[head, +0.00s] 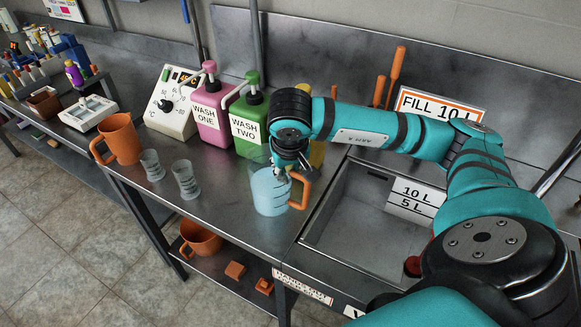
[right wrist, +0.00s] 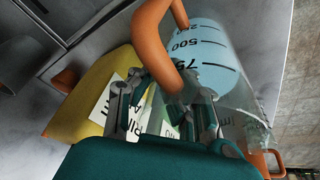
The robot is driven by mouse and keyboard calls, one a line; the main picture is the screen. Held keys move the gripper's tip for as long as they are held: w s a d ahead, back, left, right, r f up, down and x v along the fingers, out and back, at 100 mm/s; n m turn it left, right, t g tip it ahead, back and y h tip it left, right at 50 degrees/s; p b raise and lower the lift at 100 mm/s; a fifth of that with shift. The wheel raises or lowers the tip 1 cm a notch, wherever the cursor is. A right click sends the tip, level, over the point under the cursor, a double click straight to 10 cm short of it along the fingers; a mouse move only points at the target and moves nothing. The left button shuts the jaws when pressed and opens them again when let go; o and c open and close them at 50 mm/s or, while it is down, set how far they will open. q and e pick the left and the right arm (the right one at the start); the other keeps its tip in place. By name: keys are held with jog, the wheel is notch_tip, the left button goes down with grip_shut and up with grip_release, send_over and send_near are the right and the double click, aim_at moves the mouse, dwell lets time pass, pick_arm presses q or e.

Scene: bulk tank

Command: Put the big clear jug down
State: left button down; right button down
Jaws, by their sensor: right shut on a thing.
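The big clear jug (head: 270,192) holds pale blue liquid and has an orange handle. In the head view it is upright over the front right of the steel counter, left of the sink. I cannot tell whether its base touches the counter. My right gripper (head: 290,165) is shut on the jug's handle. In the right wrist view the fingers (right wrist: 165,100) close around the orange handle, with the marked jug (right wrist: 203,55) beyond. My left gripper is not in view.
Two small clear beakers (head: 186,180) and an orange jug (head: 120,138) stand to the left. Pink (head: 209,100) and green (head: 247,120) wash bottles and a yellow container (right wrist: 95,100) stand behind. The sink (head: 345,225) is at the right. Bare counter lies left of the jug.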

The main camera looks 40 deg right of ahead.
jog(key=c, duration=1.3)
grip_release()
jog(key=shift+s, duration=0.1)
jog(key=shift+c, duration=0.2)
jog(key=v, duration=1.2)
jog(key=shift+p, duration=0.35)
jog(key=shift+r, duration=0.1)
